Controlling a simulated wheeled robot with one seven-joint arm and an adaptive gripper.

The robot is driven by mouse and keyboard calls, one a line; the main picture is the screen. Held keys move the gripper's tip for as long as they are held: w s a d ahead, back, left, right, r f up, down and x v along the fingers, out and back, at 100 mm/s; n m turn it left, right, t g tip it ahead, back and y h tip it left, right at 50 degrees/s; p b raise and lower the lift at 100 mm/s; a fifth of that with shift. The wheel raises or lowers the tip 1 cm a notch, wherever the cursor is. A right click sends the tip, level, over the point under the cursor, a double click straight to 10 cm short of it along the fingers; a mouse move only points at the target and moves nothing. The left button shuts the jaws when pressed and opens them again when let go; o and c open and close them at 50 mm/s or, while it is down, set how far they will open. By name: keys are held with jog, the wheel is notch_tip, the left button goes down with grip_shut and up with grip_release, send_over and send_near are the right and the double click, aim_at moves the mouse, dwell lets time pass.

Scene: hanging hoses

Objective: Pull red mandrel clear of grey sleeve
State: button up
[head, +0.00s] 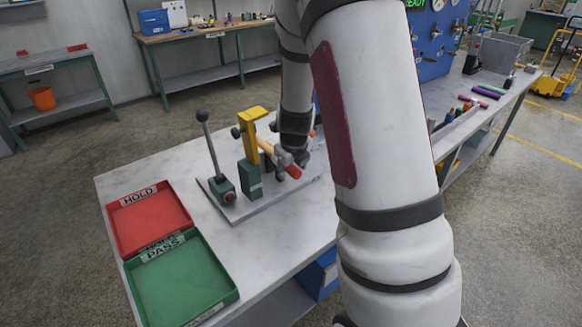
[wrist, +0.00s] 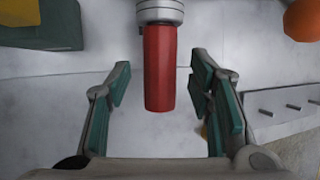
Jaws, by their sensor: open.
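The red mandrel (wrist: 160,70) shows in the wrist view as a red cylinder coming out of a grey metal collar (wrist: 160,10) at the top edge. In the head view the red end (head: 293,172) sticks out beside my gripper, in front of the yellow and green fixture. My gripper (wrist: 160,105) is open, with one finger on each side of the red cylinder and a gap on both sides, so neither pad touches it. In the head view my gripper (head: 298,155) is partly hidden by my arm. I cannot make out a separate grey sleeve beyond the collar.
A yellow and green clamp fixture (head: 250,150) and a black-knobbed lever (head: 211,150) stand on the bench plate. The red HOLD tray (head: 165,222) and green PASS tray (head: 185,290) lie at the bench's left. An orange round thing (wrist: 303,18) is at the wrist view's upper right.

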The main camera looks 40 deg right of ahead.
grip_shut()
jog(key=shift+s, duration=0.8)
dwell(0.6)
jog(key=shift+s+f+b, duration=0.1)
jog(key=shift+s+b, duration=0.85)
jog(key=shift+s, duration=1.45)
jog(key=shift+s, duration=0.1)
jog(key=shift+s+r+p, duration=0.95)
jog(key=shift+s+r, duration=0.5)
jog(key=shift+r, duration=0.05)
